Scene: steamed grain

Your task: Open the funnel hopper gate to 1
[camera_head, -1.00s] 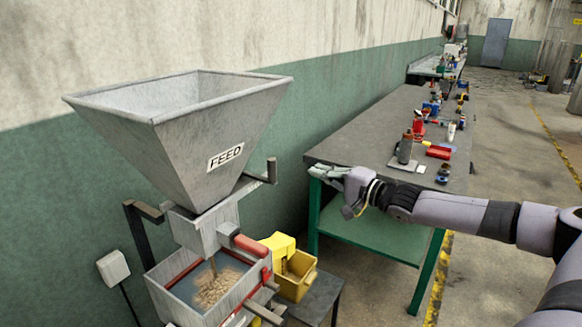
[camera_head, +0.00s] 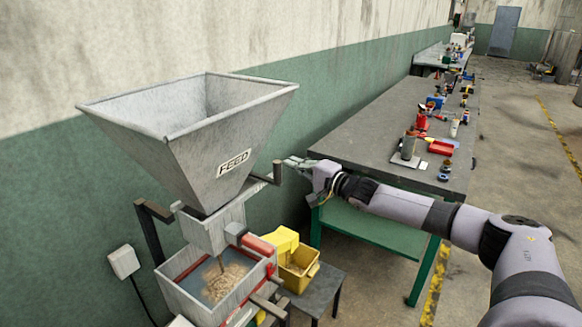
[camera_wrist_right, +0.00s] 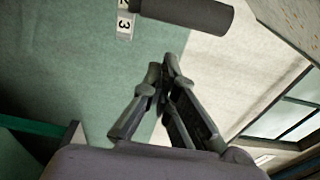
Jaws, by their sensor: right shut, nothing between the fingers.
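The grey metal funnel hopper (camera_head: 205,135) with a FEED label stands at the left against the wall. A short dark upright handle (camera_head: 277,171) sits at the end of a bar on its right side. My right gripper (camera_head: 291,163) is shut and empty, with its fingertips close to the right of this handle. In the right wrist view the shut fingers (camera_wrist_right: 165,72) point toward the dark cylindrical handle (camera_wrist_right: 190,12), with a visible gap in the picture. A white scale strip (camera_wrist_right: 125,22) with the number 3 shows beside it. My left gripper is out of view.
Grain lies in the red-rimmed tray (camera_head: 178,263) below the hopper. A yellow bin (camera_head: 300,272) stands on a small dark table beside it. The long workbench (camera_head: 372,128) with several items is behind my right forearm.

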